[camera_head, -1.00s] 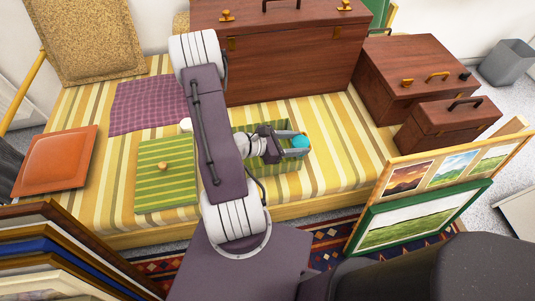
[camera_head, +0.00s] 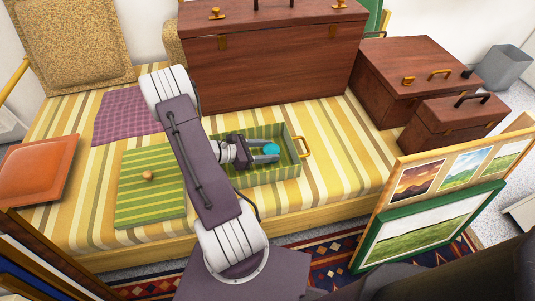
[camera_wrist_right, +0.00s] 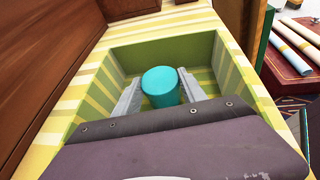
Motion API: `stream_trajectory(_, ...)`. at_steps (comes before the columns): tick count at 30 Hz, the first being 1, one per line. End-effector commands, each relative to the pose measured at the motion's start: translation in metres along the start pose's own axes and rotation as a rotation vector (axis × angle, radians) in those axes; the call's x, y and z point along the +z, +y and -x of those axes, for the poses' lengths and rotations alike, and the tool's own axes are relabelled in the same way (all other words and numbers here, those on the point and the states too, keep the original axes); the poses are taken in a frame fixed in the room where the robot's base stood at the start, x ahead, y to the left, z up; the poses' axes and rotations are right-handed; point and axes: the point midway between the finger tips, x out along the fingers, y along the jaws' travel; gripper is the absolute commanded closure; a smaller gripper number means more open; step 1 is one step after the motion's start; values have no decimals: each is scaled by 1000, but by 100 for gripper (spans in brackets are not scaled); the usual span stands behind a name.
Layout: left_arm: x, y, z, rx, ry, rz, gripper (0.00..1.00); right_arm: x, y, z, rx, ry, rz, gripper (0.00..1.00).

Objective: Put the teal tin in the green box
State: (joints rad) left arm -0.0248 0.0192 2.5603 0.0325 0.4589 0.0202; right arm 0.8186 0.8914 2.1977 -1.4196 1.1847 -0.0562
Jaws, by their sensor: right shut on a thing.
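The teal tin (camera_head: 271,149) is between the fingers of my right gripper (camera_head: 268,152), which is shut on it. In the right wrist view the tin (camera_wrist_right: 160,86) shows its round top between the two grey fingers (camera_wrist_right: 160,95), within the walls of the green box. The green box (camera_head: 296,168) is striped and open, and lies on the bed. Its lid (camera_head: 135,205), with a round knob, lies flat on the bed to the left. I cannot tell whether the tin touches the box floor. My left gripper is not in view.
A large brown trunk (camera_head: 270,70) stands behind the box, with two smaller brown cases (camera_head: 415,75) to the right. Framed landscapes (camera_head: 430,225) stand at the front right. An orange cushion (camera_head: 38,170) and a purple checked cloth (camera_head: 127,115) lie at the left.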

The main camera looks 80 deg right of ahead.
Motion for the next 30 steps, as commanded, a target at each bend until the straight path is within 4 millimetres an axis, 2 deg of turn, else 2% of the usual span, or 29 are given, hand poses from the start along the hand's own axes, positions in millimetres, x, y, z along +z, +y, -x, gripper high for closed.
stream_trajectory(7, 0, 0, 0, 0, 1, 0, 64, -2, 0, -1, 0, 1, 1, 98)
stream_trajectory(8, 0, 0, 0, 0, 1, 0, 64, -1, 0, 0, 0, 1, 0, 46)
stream_trajectory(9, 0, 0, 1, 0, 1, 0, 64, -1, 0, 0, 0, 1, 0, 35)
stream_trajectory(10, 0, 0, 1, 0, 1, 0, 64, -1, 0, 0, 0, 1, 0, 30)
stream_trajectory(21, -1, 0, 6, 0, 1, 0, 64, 4, 0, 4, 2, 1, 0, 30)
stream_trajectory(23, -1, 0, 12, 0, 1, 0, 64, 6, 1, 13, 4, 1, 2, 30)
stream_trajectory(30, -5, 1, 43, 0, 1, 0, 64, 8, 1, 68, 6, 0, 3, 30)
